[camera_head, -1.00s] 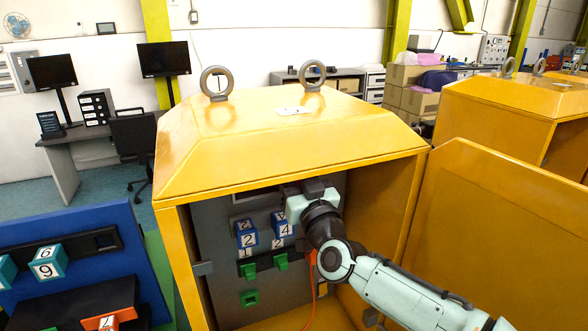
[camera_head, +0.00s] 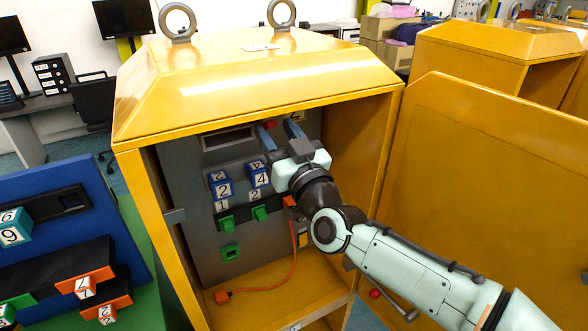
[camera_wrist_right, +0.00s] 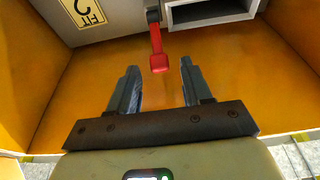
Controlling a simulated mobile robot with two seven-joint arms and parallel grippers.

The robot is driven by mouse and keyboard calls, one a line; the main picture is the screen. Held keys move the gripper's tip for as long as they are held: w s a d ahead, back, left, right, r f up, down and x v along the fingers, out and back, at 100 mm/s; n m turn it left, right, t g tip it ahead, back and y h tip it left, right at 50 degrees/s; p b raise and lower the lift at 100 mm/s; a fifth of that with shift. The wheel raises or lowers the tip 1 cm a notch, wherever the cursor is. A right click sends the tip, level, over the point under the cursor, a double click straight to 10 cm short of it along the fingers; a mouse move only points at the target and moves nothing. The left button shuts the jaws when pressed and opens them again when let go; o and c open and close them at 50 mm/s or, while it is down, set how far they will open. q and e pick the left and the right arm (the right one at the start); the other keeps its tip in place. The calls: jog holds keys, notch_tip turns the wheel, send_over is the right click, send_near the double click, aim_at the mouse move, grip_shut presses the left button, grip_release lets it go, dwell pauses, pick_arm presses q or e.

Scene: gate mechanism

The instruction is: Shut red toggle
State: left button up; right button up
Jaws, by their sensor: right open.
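The red toggle (camera_wrist_right: 159,62) is a short lever with a red end on the grey panel in the right wrist view. Its red end lies between and just beyond the fingertips, with a gap on both sides. In the head view a small red part of the toggle (camera_head: 270,125) shows between the fingers. My right gripper (camera_head: 279,129) is open and empty inside the yellow cabinet, in front of the panel's upper right. Its two fingers also show in the right wrist view (camera_wrist_right: 160,72). My left gripper is out of view.
The yellow cabinet (camera_head: 230,100) surrounds the panel, with side walls close to my right arm. Blue number cubes (camera_head: 222,189) and green parts (camera_head: 230,252) are left of the gripper. An orange cable (camera_head: 293,255) hangs below. A blue board (camera_head: 60,220) stands at left.

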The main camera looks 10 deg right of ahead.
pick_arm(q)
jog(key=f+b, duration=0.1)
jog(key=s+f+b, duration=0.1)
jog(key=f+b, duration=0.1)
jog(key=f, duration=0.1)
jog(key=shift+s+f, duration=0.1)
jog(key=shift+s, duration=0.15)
pick_arm(e)
jog(key=v, duration=0.8)
jog(key=shift+w, duration=0.1)
